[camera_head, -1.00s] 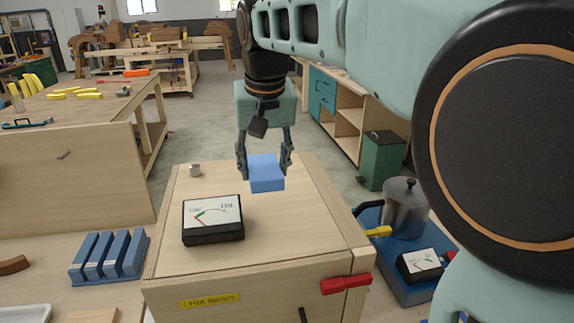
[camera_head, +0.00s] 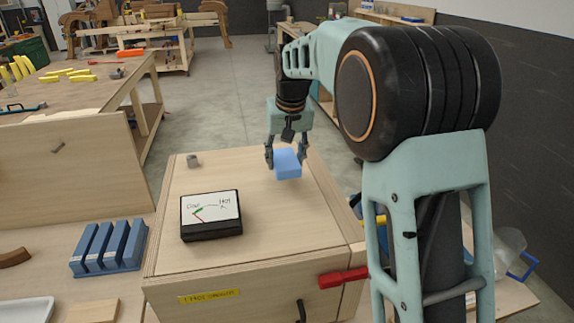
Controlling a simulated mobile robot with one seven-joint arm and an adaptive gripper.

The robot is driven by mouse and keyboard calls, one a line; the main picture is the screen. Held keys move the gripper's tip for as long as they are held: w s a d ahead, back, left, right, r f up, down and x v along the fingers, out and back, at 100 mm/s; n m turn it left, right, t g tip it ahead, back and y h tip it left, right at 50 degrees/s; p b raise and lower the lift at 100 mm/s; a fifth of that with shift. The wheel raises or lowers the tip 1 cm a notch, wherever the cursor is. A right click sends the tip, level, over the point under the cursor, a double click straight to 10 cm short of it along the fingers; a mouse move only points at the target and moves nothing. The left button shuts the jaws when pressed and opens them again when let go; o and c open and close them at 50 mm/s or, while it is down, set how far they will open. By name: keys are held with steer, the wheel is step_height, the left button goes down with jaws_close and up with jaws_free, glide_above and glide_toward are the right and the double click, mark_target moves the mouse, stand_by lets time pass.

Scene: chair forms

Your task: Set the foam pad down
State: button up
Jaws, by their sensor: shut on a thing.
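The foam pad, a blue block (camera_head: 288,165), is between the fingers of my gripper (camera_head: 287,158) over the far right part of a wooden box top (camera_head: 255,225). My gripper is shut on the pad and points down. The pad is slightly tilted in the picture. I cannot tell whether its underside touches the box top or hangs just above it.
A gauge with a white face (camera_head: 211,215) stands on the box top, with a small metal cylinder (camera_head: 193,160) behind it. A blue slotted rack (camera_head: 108,247) is at the left. A red handle (camera_head: 343,278) sticks out at the right front. The middle of the top is bare.

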steer(key=shift+w+d+f, duration=0.25)
steer(key=shift+w+f, duration=0.15)
steer(key=shift+f, duration=0.15)
steer(key=shift+s+x, duration=0.15)
steer(key=shift+x, duration=0.65)
steer(key=shift+s+x, duration=0.15)
steer(key=shift+x, duration=0.65)
steer(key=shift+d+f, duration=0.1)
steer(key=shift+f, duration=0.15)
steer(key=o, duration=1.1)
